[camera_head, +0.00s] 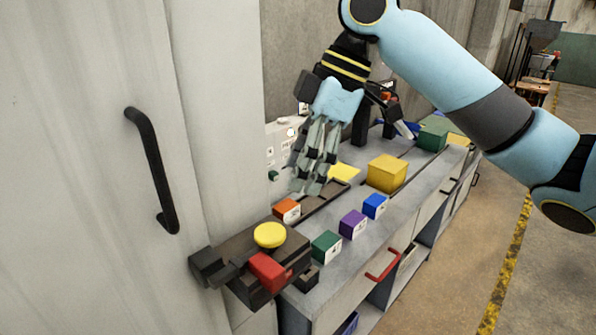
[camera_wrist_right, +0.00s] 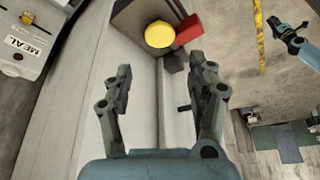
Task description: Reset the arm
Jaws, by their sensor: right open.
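My right arm comes in from the right in the head view. Its light blue right gripper (camera_head: 309,176) hangs over the counter with its grey fingers pointing down. In the right wrist view, the two fingers of the right gripper (camera_wrist_right: 165,85) stand apart with nothing between them. A dark box with a round yellow top piece (camera_head: 270,235) and a red block (camera_head: 269,271) is at the near end of the counter. The yellow piece (camera_wrist_right: 159,34) and red block (camera_wrist_right: 187,29) lie beyond the fingertips in the wrist view.
The grey counter holds orange (camera_head: 287,209), green (camera_head: 326,246), purple (camera_head: 352,223) and blue (camera_head: 374,206) blocks. A larger yellow block (camera_head: 387,173) stands behind them. A tall pale door with a black handle (camera_head: 152,170) closes off the left. Open floor lies to the right.

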